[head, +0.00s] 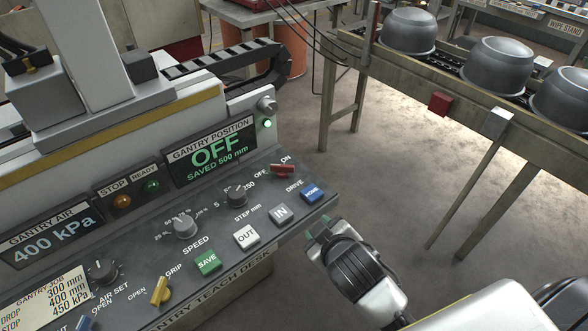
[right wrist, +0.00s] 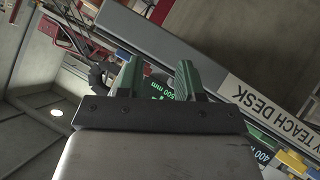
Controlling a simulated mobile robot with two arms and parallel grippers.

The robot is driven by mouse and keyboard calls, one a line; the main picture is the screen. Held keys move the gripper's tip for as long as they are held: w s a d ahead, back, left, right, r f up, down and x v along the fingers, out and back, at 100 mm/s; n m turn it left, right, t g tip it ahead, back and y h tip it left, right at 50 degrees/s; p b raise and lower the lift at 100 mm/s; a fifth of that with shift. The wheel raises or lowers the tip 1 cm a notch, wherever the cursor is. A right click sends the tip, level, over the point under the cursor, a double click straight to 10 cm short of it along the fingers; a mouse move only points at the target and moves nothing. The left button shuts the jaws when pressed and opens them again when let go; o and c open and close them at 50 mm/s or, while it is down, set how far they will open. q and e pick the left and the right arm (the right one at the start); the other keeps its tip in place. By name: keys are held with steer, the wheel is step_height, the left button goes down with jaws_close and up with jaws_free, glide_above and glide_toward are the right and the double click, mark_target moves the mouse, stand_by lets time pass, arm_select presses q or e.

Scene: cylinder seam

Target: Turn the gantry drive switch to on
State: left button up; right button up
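The gantry drive switch (head: 283,169) is a small red lever at the right end of the teach desk panel in the head view, between the OFF and ON labels. Its exact setting is hard to tell. The gantry position display (head: 212,151) reads OFF, SAVED 500 mm. My right gripper (head: 318,241) is beyond the desk's right front edge, below and right of the switch, apart from it. In the right wrist view its two green fingers (right wrist: 160,78) stand apart with nothing held between them. My left gripper is not in view.
A conveyor (head: 462,82) carrying metal pots stands at the upper right. Open floor lies between it and the desk.

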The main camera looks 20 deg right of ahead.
steer(key=w+a+r+n+t, duration=0.1)
steer(key=w+r, duration=0.1)
steer(key=r, duration=0.1)
steer(key=w+a+r+n+t+y, duration=0.1)
steer(key=w+r+n+t, duration=0.1)
steer(key=w+a+r+n+t, duration=0.1)
steer(key=w+r+t, duration=0.1)
steer(key=r, duration=0.1)
steer(key=shift+w+a+r+y, duration=0.1)
steer(key=shift+w+r+y, duration=0.2)
steer(key=shift+w+y, duration=0.1)
steer(key=w+a+r+n+t+y, duration=0.1)
steer(key=w+a+r+n+y, duration=0.3)
steer(key=a+r+n+y, duration=0.8)
steer(key=n+g+h, duration=0.9)
steer(key=n+g, duration=0.6)
steer(key=n, duration=1.2)
glide_toward(282, 165)
steer(key=shift+g, duration=0.3)
steer(key=p+x, duration=0.1)
steer(key=x, duration=0.8)
steer(key=shift+w+f+p, duration=0.1)
steer(key=shift+w+p, duration=0.15)
steer(key=shift+p, duration=0.15)
